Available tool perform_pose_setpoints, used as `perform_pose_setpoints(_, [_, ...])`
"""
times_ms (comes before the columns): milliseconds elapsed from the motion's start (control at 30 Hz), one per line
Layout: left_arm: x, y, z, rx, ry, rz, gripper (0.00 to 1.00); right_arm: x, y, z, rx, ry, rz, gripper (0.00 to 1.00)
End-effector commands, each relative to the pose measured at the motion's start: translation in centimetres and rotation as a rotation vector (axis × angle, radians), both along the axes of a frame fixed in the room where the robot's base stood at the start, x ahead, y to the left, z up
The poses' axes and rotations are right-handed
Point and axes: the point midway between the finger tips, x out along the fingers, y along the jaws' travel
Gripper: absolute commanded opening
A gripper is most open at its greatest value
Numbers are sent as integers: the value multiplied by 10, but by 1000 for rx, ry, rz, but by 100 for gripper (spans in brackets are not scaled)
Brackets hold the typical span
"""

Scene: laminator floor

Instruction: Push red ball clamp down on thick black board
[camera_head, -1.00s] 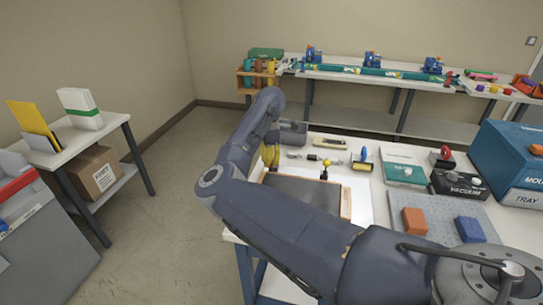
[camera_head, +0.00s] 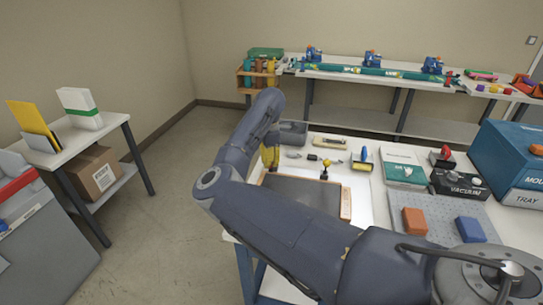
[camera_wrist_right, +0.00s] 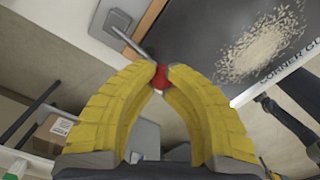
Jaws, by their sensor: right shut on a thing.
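The thick black board (camera_head: 305,192) lies on the white bench with a brown edge strip, partly behind my right arm. In the right wrist view its dark face (camera_wrist_right: 225,35) fills the upper right. The red ball (camera_wrist_right: 160,77) of the clamp sits between the yellow fingertips of my right gripper (camera_wrist_right: 162,82), which is shut on it. A grey metal lever (camera_wrist_right: 122,38) runs up and left from the ball. In the head view the right gripper (camera_head: 270,156) is at the board's far left corner; the red ball is hidden there. My left gripper is not in view.
A yellow ball clamp (camera_head: 326,162) stands at the board's far edge. A vacuum box (camera_head: 460,184), orange block (camera_head: 415,221) and blue block (camera_head: 470,229) are at right. Pale granules (camera_wrist_right: 262,48) show on the dark face.

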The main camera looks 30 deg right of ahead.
Motion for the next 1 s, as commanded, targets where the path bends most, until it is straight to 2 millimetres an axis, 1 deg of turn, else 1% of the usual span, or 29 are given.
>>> perform_pose_setpoints(33, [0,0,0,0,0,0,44,-1,-4,4,-6,2,-4,0])
perform_pose_setpoints(900, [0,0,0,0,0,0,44,0,0,63,0,-1,-2,0])
perform_pose_setpoints(1000, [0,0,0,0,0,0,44,0,0,67,0,-1,-2,0])
